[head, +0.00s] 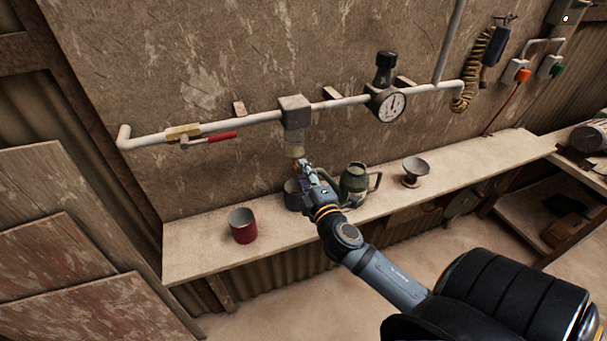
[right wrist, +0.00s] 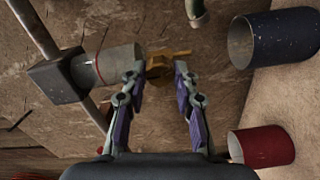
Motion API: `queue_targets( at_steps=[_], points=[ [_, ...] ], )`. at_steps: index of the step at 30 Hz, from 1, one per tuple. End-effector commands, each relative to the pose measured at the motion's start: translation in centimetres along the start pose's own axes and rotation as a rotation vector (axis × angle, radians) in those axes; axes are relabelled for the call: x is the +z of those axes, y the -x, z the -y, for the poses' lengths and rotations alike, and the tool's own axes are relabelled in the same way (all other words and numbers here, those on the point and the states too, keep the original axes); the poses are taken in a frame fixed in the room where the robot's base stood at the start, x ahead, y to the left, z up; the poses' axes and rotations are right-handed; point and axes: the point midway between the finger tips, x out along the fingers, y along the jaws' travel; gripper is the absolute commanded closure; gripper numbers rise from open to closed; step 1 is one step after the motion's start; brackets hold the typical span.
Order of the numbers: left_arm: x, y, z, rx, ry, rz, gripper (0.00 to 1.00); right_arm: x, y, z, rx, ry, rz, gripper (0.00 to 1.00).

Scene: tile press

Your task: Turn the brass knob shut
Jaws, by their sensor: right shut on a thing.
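The brass knob (right wrist: 159,71) sits at the lower end of the clear bowl (right wrist: 109,68) that hangs from the grey pipe block (right wrist: 55,80). My right gripper (right wrist: 158,67) has a finger on each side of the knob and is shut on it. In the head view the right gripper (head: 300,165) is just under the bowl (head: 295,148), and its fingers largely hide the knob. My left gripper is in neither view.
Below the pipe, a shelf (head: 200,262) holds a red cup (head: 243,226), a dark mug (head: 292,195) partly behind my gripper, a green jug (head: 354,180) and a small bowl-shaped cup (head: 415,170). A red-handled valve (head: 208,137) and a gauge (head: 390,104) are on the pipe.

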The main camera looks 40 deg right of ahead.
Motion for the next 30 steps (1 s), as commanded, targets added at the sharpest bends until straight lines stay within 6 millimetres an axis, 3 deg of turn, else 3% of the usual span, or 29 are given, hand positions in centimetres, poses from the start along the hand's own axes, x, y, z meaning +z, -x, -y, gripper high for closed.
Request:
queue_targets(
  at_steps=[8, 9, 13, 23, 26, 30],
  points=[
    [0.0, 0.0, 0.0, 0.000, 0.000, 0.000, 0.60, 0.0, 0.0, 0.1, -0.002, -0.001, 0.001, 1.00],
    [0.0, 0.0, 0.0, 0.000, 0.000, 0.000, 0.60, 0.0, 0.0, 0.1, -0.002, -0.001, 0.001, 0.65],
    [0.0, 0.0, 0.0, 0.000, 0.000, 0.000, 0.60, 0.0, 0.0, 0.1, -0.002, 0.000, 0.001, 0.48],
    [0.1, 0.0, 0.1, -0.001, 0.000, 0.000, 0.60, 0.0, 0.3, 0.1, -0.001, 0.002, 0.000, 0.48],
    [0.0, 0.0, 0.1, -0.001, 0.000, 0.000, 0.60, 0.0, 1.6, 0.2, -0.004, 0.004, -0.001, 0.48],
    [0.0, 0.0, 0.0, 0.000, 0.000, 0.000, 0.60, 0.0, 5.0, 0.2, -0.007, 0.004, 0.000, 0.48]
  ],
)
